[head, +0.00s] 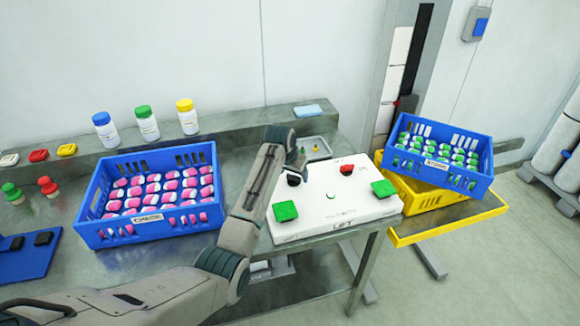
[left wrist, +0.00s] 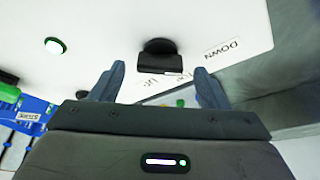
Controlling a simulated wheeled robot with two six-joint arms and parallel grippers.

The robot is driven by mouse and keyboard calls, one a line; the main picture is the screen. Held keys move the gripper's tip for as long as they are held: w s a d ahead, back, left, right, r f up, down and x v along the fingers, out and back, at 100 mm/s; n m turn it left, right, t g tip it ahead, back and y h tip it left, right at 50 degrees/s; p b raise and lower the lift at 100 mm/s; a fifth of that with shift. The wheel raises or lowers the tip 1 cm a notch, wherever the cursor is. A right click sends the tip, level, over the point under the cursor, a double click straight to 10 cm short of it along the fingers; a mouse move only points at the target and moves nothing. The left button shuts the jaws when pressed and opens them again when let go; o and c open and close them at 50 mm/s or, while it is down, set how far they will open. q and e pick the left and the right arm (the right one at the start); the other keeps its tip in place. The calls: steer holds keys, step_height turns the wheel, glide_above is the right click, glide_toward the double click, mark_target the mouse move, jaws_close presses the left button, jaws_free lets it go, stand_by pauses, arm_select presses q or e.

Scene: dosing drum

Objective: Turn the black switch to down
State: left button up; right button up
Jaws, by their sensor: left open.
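The white control box (head: 335,212) stands on the metal table and carries the black switch (head: 293,181) at its back left. In the left wrist view the black switch (left wrist: 158,56) is a round knob with a flat bar. A DOWN label (left wrist: 222,48) is to its right, and smaller labels, one reading UP, sit just below it. Which label it points at I cannot tell. My left gripper (head: 297,163) is over the box's back left; its open fingers (left wrist: 159,72) stand either side of the switch in that picture, with no clear contact. My right gripper is not in view.
The box also bears a red switch (head: 347,170), a green button (head: 286,211) at left and another (head: 384,188) at right. A blue crate (head: 150,238) of pink-white items is left of my arm. Another blue crate (head: 483,168) sits on a yellow one (head: 430,196) at right.

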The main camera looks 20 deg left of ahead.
arm_select(q)
steer(key=b+v, duration=0.2)
steer(key=v, duration=0.7)
steer(key=shift+s+r, duration=0.2)
steer(key=shift+r, duration=0.2)
steer(key=shift+f, duration=0.1)
